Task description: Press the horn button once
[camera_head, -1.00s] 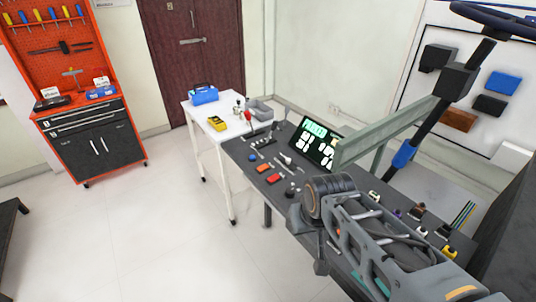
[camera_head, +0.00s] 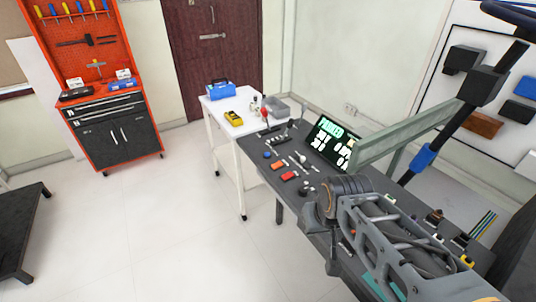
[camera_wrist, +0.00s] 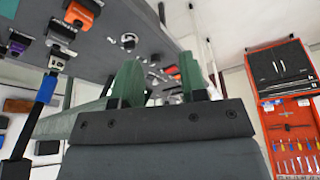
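The dark control table (camera_head: 318,213) carries several buttons, knobs and switches. A round blue button (camera_head: 267,154) sits near its far left edge, with two red-orange rockers (camera_head: 283,172) nearer. A yellow control (camera_head: 467,261) is at the near right. I cannot tell which control is the horn button; no label is legible. My gripper (camera_wrist: 160,82) shows in the wrist view with its two green fingers apart and nothing between them. The table's controls appear beyond the fingers, and an orange control (camera_wrist: 78,13) is at upper left. In the head view my arm covers part of the table.
A lit display (camera_head: 328,143) stands at the table's back edge, beside a grey-green beam (camera_head: 400,138). A white side table (camera_head: 230,131) holds a blue box and a yellow device. A red tool cabinet (camera_head: 112,137) is at left. The floor between is clear.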

